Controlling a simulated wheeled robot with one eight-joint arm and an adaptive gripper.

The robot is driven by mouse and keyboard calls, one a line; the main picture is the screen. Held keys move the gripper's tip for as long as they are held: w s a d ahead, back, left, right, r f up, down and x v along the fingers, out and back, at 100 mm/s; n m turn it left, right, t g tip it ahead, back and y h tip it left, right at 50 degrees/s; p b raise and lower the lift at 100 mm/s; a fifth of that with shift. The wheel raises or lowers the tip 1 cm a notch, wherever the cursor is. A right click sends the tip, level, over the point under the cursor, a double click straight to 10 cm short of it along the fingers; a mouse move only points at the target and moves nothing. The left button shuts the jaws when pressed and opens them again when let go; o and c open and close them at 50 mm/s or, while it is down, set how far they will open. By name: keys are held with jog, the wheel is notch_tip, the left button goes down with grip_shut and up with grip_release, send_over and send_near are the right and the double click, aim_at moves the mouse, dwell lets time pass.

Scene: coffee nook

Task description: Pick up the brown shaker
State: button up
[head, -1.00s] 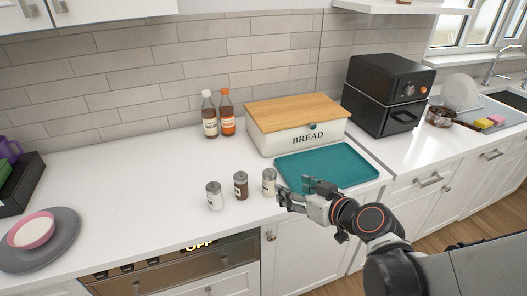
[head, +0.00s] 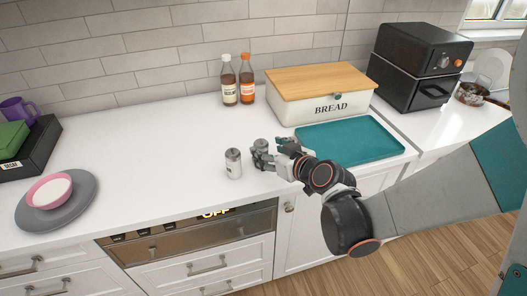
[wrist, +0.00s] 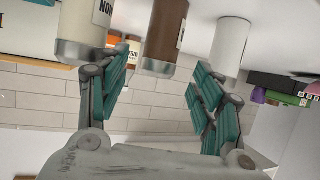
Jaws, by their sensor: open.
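The brown shaker (wrist: 166,30) shows in the wrist view with its metal lid downward in the picture, between my fingertips and apart from both fingers. In the head view only its grey lid (head: 261,143) shows clearly; my fingers hide most of its body. My gripper (head: 270,153) is open and empty at the shaker; its teal-padded fingers show in the wrist view (wrist: 160,68). A white shaker (head: 233,163) stands just left of the brown one. In the wrist view, one pale shaker (wrist: 88,25) is close by the left finger and another (wrist: 232,45) is beyond the right finger.
A teal tray (head: 350,140) and a bread box (head: 320,107) stand right of and behind my gripper. Two bottles (head: 229,85) (head: 247,86) stand at the wall. A plate with a pink bowl (head: 49,190) is far left. The counter between is clear.

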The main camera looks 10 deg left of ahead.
aim_at(265, 149)
jog(key=b+x, duration=0.2)
jog(key=x, duration=0.3)
jog(key=shift+w, duration=0.1)
jog(key=c, duration=1.2)
